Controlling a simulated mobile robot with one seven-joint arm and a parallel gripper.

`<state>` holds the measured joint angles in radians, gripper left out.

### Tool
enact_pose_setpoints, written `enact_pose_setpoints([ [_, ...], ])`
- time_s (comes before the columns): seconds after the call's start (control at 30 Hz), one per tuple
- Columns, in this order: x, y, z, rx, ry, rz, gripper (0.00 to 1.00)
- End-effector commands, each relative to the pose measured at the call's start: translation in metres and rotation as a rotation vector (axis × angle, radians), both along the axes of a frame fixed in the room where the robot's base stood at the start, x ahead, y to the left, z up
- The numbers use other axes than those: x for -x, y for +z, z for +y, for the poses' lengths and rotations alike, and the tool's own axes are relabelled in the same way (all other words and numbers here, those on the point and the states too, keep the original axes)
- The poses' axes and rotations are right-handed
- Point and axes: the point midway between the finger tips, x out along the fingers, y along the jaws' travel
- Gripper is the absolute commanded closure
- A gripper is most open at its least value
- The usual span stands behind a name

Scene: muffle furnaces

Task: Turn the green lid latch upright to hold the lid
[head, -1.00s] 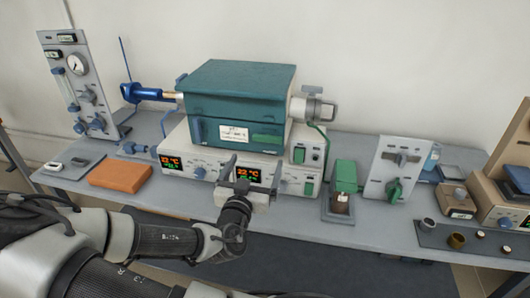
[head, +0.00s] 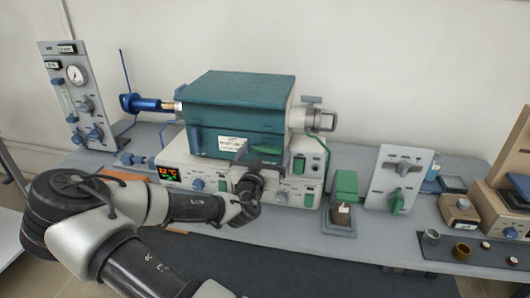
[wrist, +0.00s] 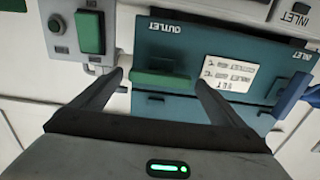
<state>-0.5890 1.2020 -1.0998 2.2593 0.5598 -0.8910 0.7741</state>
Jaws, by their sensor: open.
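The green lid latch (wrist: 162,81) is a bar lying level on the front of the teal furnace (wrist: 190,40) in the wrist view, which sees the furnace upside down. My gripper (wrist: 160,79) is open and empty, with one finger on each side of the latch in that picture. I cannot tell whether the fingers reach around it or touch it. In the head view my gripper (head: 262,154) is in front of the right part of the furnace front (head: 215,115) and hides much of the latch. The lid (head: 240,86) looks closed.
A green switch (wrist: 90,32) sits beside the furnace in the wrist view. A blue syringe-like fitting (head: 147,104) projects at the furnace's left and a grey fitting (head: 318,119) at its right. A green-topped block (head: 346,185) and an upright panel (head: 400,165) stand to the right.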

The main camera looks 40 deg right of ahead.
Motion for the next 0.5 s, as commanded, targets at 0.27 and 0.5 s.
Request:
enact_pose_setpoints([
  [0.27,0.0002,-0.0001,0.0004,0.000,0.000,0.000,0.35],
  [0.5,0.0002,-0.0002,0.0004,0.003,0.000,0.004,0.47],
])
